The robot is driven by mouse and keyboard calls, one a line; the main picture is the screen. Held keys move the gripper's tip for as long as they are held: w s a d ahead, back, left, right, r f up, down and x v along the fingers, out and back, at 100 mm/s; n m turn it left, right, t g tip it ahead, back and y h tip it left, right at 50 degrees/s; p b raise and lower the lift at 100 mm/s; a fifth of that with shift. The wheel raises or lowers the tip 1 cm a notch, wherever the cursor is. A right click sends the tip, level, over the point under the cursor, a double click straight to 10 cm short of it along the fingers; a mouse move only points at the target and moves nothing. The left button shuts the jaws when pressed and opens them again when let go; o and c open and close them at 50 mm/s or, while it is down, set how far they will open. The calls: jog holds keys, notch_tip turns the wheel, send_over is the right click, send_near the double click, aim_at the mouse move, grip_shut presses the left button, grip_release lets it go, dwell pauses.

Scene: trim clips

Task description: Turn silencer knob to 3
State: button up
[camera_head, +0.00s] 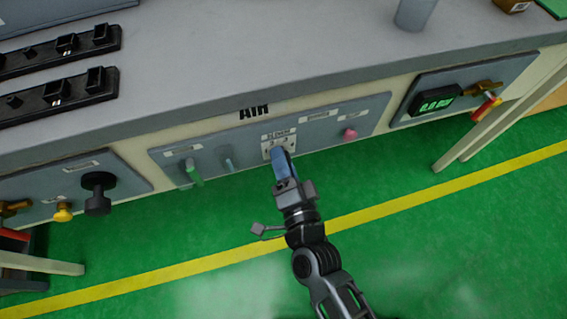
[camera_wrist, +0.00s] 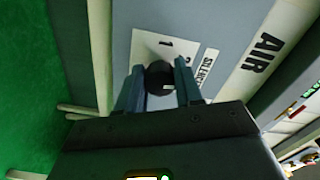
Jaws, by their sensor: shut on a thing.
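The silencer knob (camera_wrist: 158,76) is a round black knob on a white dial plate (camera_wrist: 143,45) in the wrist view. The plate shows the numbers 1 and 2, and a label that reads as SILENCER stands beside it. A small white mark shows on the knob. My gripper (camera_wrist: 159,71) has one blue-grey finger on each side of the knob and is shut on it. In the head view my gripper (camera_head: 281,160) reaches the dial plate (camera_head: 279,138) under the AIR sign and hides the knob. The number 3 is not readable.
On the same panel are a green lever (camera_head: 193,172) to the left and a pink button (camera_head: 350,134) to the right. A black knob (camera_head: 98,193) is further left. A green display (camera_head: 436,100) is at the right. The green floor in front is clear.

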jog(key=shift+s+a+f+m+b, duration=0.1)
jog(key=shift+m+b, duration=0.6)
jog(key=shift+m, duration=1.1)
jog(key=shift+s+a+m+b, duration=0.1)
jog(key=shift+m+b, duration=0.55)
jog(key=shift+m, duration=1.15)
jog(key=o, duration=0.8)
jog(key=shift+c, duration=0.2)
jog(key=shift+o, duration=1.3)
jog(key=shift+w+d, duration=0.15)
jog(key=b+v, duration=0.1)
jog(key=v, duration=0.7)
